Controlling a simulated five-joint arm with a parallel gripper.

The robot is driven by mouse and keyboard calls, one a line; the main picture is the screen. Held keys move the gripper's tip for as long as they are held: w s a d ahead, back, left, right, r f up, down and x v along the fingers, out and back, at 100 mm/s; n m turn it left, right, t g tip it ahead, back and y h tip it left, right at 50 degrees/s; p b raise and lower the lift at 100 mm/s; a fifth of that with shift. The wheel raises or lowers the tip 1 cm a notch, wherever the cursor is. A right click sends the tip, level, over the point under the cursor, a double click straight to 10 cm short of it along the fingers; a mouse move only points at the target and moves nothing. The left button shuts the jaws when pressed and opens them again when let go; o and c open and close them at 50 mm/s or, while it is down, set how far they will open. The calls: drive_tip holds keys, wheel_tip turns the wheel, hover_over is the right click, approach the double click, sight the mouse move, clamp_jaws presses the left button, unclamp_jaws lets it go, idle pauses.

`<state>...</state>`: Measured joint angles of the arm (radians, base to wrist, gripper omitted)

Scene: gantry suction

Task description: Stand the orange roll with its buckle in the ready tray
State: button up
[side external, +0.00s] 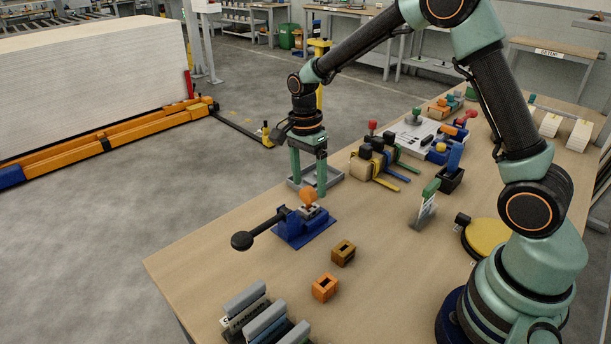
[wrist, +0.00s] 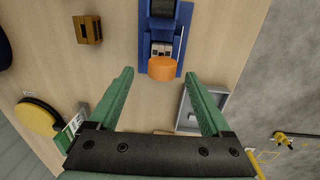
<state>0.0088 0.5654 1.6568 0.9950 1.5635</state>
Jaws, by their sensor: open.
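My gripper (side external: 308,187) points down with both green fingers apart and nothing held. In the wrist view the roll appears between the fingertips (wrist: 159,76), apart from both. A grey tray (wrist: 219,92), likely the ready tray, is right of the roll, partly hidden by a finger.
The blue fixture (side external: 303,229) has its lever sticking out left. Orange (side external: 324,288) and brown (side external: 343,253) slotted blocks stand nearer. Coloured straps (side external: 380,165) on a block and a yellow disc (side external: 487,238) lie to the right. Grey-topped racks (side external: 262,315) stand at the front.

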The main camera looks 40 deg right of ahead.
sight(308, 188)
wheel_tip(308, 188, down, 5)
drive_tip(key=shift+a+r, duration=0.1)
clamp_jaws()
idle(0.3)
drive_tip(key=shift+r, duration=0.1)
wheel_tip(308, 188, up, 19)
drive_tip(key=w+d+f, duration=0.9)
drive_tip(key=d, duration=0.3)
drive_tip(key=shift+w+d+f+t, duration=0.35)
drive_tip(key=shift+d+f+t, duration=0.05)
